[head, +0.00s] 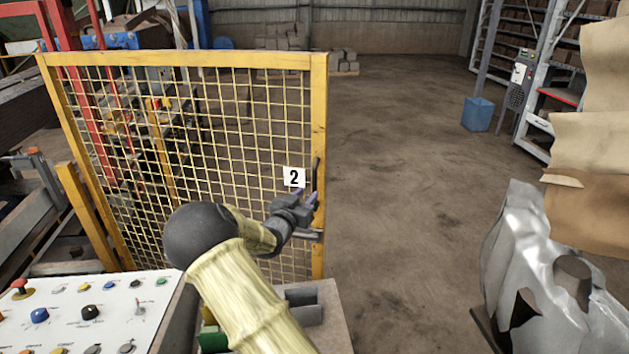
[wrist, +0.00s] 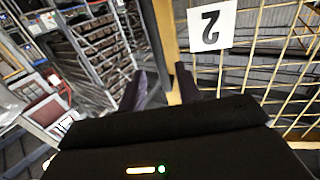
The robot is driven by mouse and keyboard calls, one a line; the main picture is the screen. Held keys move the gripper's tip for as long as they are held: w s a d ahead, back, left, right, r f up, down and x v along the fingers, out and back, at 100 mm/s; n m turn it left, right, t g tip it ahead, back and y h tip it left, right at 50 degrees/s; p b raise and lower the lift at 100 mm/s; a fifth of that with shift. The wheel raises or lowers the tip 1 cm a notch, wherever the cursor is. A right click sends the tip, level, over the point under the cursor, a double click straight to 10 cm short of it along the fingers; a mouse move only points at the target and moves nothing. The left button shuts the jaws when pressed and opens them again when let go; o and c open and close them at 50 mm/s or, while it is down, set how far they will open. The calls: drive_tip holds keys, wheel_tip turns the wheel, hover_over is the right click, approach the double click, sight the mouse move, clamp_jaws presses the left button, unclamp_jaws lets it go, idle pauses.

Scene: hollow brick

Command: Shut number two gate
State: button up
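The number two gate (head: 318,110) is a yellow frame with wire mesh, standing upright in the head view. A white plate marked 2 (head: 294,177) hangs on its mesh near the right upright, beside a dark upright handle (head: 316,178). My gripper (head: 306,196) is at that right upright, just below the plate and close to the handle's lower part. In the wrist view, my gripper's two dark fingers (wrist: 160,88) are apart, with the yellow upright (wrist: 165,35) beyond the gap. The plate shows upside down (wrist: 211,25). I cannot tell whether the fingers touch the handle.
A yellow post (head: 88,210) stands left of the gate, with machinery behind the mesh. A control panel (head: 75,320) is at the lower left. Open concrete floor (head: 400,150) lies right of the gate. A wrapped silvery bundle (head: 540,270) stands at the right.

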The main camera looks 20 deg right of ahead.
sight(313, 187)
drive_tip(key=p+x, duration=0.2)
drive_tip(key=x, duration=0.4)
drive_tip(key=shift+w+d, duration=0.2)
drive_tip(key=shift+d, duration=0.05)
drive_tip(key=shift+c, duration=0.2)
clamp_jaws()
